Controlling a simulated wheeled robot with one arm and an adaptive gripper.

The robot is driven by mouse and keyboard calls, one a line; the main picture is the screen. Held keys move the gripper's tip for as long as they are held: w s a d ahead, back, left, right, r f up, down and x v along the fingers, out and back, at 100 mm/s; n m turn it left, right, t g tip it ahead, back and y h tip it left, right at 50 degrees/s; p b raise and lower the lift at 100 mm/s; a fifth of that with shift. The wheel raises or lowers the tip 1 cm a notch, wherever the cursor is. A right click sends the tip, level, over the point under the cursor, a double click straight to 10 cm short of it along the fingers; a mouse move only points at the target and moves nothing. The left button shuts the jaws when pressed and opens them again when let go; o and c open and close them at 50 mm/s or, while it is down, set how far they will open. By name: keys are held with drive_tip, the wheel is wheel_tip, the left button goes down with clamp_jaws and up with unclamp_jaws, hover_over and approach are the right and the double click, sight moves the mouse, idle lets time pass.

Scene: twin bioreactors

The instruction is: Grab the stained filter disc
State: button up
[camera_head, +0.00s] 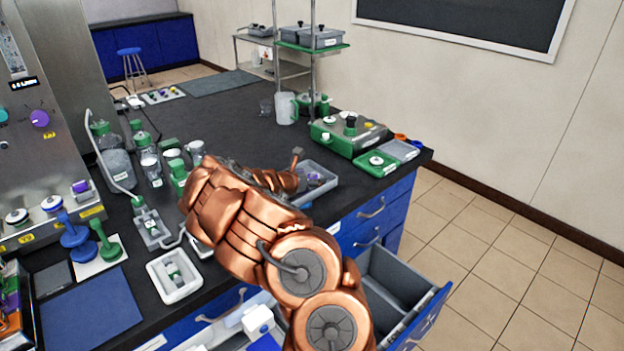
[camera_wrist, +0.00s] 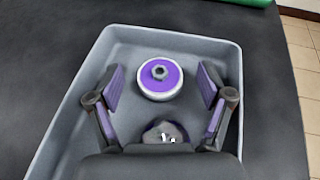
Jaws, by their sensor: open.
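In the wrist view a round purple disc (camera_wrist: 160,78) with a white rim and a dark hub lies in a grey tray (camera_wrist: 222,50). Closer to the wrist is a second round piece (camera_wrist: 165,132), with a grey blotchy top and a purple edge. It looks like the stained disc, but my gripper's body partly hides it. My gripper (camera_wrist: 161,74) is open above the tray, its purple-padded fingers on either side of the purple disc, holding nothing. In the head view the tray (camera_head: 331,190) sits near the bench edge, partly behind my copper arm, with something purple (camera_head: 316,179) in it.
An open drawer (camera_head: 405,285) juts out below the bench at the right. A green-and-grey device (camera_head: 348,135) stands behind the tray. Bottles (camera_head: 118,165) and a white tray (camera_head: 175,277) are at left. The dark bench top behind the tray has free room.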

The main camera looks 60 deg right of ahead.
drive_tip(key=c, duration=0.9)
drive_tip(key=shift+c, duration=0.2)
drive_tip(key=shift+r, duration=0.1)
